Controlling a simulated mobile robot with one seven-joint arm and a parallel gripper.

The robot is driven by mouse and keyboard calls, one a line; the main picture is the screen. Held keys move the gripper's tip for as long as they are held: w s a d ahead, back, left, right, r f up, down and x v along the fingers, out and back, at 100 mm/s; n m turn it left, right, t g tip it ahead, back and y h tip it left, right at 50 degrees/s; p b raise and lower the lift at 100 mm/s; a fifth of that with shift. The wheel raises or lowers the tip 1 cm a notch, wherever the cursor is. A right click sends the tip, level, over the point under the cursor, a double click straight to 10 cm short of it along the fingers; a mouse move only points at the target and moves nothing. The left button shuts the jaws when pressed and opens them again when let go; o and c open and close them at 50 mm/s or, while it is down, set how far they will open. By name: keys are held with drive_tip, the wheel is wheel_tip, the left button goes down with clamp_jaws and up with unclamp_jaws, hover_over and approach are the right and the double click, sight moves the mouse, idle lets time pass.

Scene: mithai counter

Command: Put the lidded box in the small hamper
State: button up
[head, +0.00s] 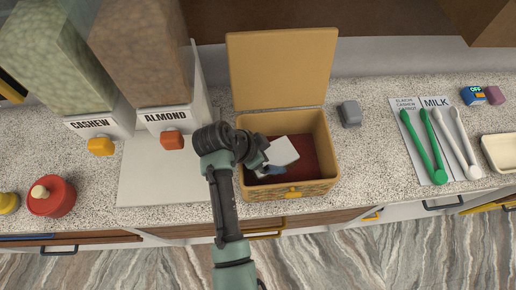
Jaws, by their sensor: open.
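The small hamper (244,180) is a yellow woven box with a dark red inside, standing on the counter with its lid (281,68) raised at the back. My gripper (266,166) is over the left part of the hamper's opening and is open; its fingers are mostly hidden by my wrist. A pale, white-topped piece with some blue below it (283,151) shows at my gripper, over or inside the hamper. It may be the lidded box, but I cannot tell clearly, nor whether it touches the hamper floor.
A small grey block-like item (350,113) stands right of the hamper. Cashew (100,145) and almond (172,141) dispensers stand left. Green tongs (424,147) and white tongs (457,145) lie on a board at right. The counter between hamper and board is mostly clear.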

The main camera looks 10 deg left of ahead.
drive_tip(key=v, duration=0.8)
drive_tip(key=shift+b, duration=0.35)
